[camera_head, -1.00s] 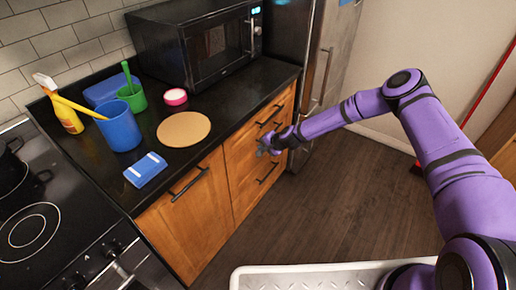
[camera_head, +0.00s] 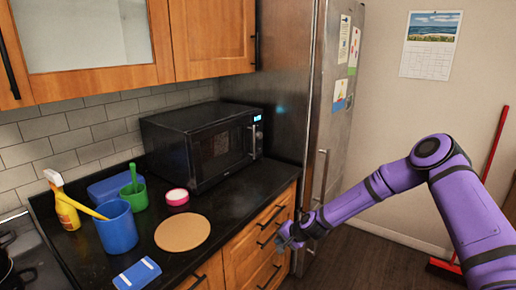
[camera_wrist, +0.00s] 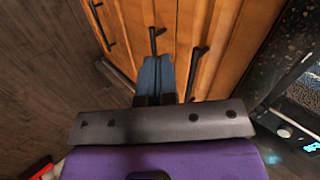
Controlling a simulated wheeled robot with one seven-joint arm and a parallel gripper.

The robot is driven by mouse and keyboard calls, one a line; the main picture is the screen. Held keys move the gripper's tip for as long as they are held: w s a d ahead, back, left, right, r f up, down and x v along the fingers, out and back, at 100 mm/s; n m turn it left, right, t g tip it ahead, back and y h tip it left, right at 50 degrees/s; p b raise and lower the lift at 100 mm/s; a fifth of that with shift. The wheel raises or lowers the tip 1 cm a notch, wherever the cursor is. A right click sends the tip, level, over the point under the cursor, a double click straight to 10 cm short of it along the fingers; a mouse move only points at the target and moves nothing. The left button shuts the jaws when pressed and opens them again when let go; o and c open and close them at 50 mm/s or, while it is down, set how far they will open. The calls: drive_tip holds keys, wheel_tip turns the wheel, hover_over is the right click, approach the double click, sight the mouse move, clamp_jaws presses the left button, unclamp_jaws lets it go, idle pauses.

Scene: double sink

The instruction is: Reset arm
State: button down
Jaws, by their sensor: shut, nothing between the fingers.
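My purple arm reaches in from the right in the head view. My gripper (camera_head: 286,238) is in front of the wooden drawers (camera_head: 254,246), near the counter's right end. In the wrist view my gripper (camera_wrist: 157,72) shows its fingers together, with nothing seen between them. Behind the fingers are the drawer fronts (camera_wrist: 180,25) with dark bar handles. I cannot tell from these views exactly how far the fingertips are from the fronts.
On the black counter stand a microwave (camera_head: 205,143), a blue cup (camera_head: 117,228), a green cup (camera_head: 133,193), a spray bottle (camera_head: 62,203), a round board (camera_head: 182,232) and a blue sponge-like block (camera_head: 137,273). A fridge (camera_head: 322,110) stands behind; a red broom (camera_head: 480,200) leans right.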

drive_tip(key=s+d+r+n+h, duration=0.2)
drive_tip(key=s+d+r, duration=0.25)
drive_tip(key=r, duration=0.75)
drive_tip(key=s+d+r+n+h, duration=0.2)
drive_tip(key=s+d+r, duration=0.3)
drive_tip(key=r, duration=0.7)
drive_tip(key=s+d+r+n+h, duration=0.2)
drive_tip(key=s+d+r, duration=0.3)
drive_tip(key=r, duration=0.7)
drive_tip(key=s+d+r, duration=0.2)
drive_tip(key=s+r, duration=0.2)
drive_tip(key=s, duration=0.6)
drive_tip(key=s+d+r, duration=0.2)
drive_tip(key=s+r, duration=0.3)
drive_tip(key=s, duration=0.5)
drive_tip(key=s+d+r+h, duration=0.1)
drive_tip(key=s+d+r, duration=0.2)
drive_tip(key=s, duration=0.7)
drive_tip(key=shift+r, duration=0.65)
